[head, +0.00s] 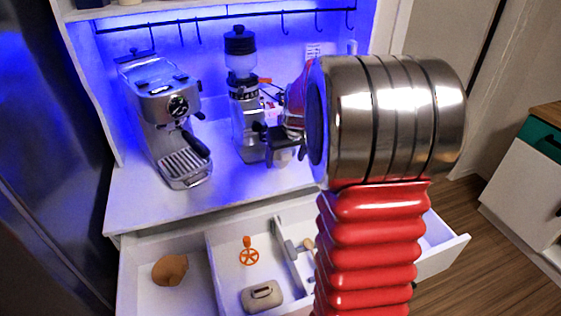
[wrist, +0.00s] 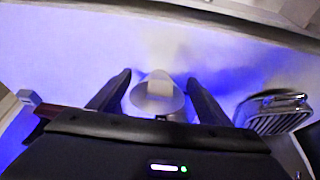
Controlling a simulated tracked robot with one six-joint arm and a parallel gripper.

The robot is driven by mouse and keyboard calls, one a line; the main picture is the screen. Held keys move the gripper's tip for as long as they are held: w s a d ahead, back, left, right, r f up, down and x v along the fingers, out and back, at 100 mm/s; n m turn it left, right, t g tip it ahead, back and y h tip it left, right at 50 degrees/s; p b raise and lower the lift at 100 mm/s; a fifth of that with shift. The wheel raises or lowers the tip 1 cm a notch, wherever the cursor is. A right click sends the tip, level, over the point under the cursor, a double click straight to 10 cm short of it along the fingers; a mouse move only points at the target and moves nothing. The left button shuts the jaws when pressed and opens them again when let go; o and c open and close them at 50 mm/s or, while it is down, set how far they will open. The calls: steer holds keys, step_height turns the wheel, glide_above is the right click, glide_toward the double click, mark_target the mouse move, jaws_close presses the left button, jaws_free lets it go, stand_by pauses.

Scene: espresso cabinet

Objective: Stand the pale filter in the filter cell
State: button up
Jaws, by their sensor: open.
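A pale, rounded, flared thing with a cream strip on top, which looks like the pale filter (wrist: 158,98), is on the white counter in the wrist view. My gripper (wrist: 158,79) is open, with one dark finger on each side of it and small gaps between. In the head view my gripper (head: 284,145) is low over the counter in front of the grinder, and a small greyish thing shows at its fingers. The open drawer (head: 205,262) below has divided compartments. I cannot tell which is the filter cell; my arm hides part of the drawer's right side.
The espresso machine (head: 168,120) stands left on the counter, and the grinder (head: 243,100) is close behind my gripper. The drawer holds a brown rounded thing (head: 170,270), an orange wheel-ended tool (head: 248,255), a beige handled block (head: 262,296) and a grey-headed tool (head: 293,250).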

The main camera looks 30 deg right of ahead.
jaws_close()
stand_by(1.0)
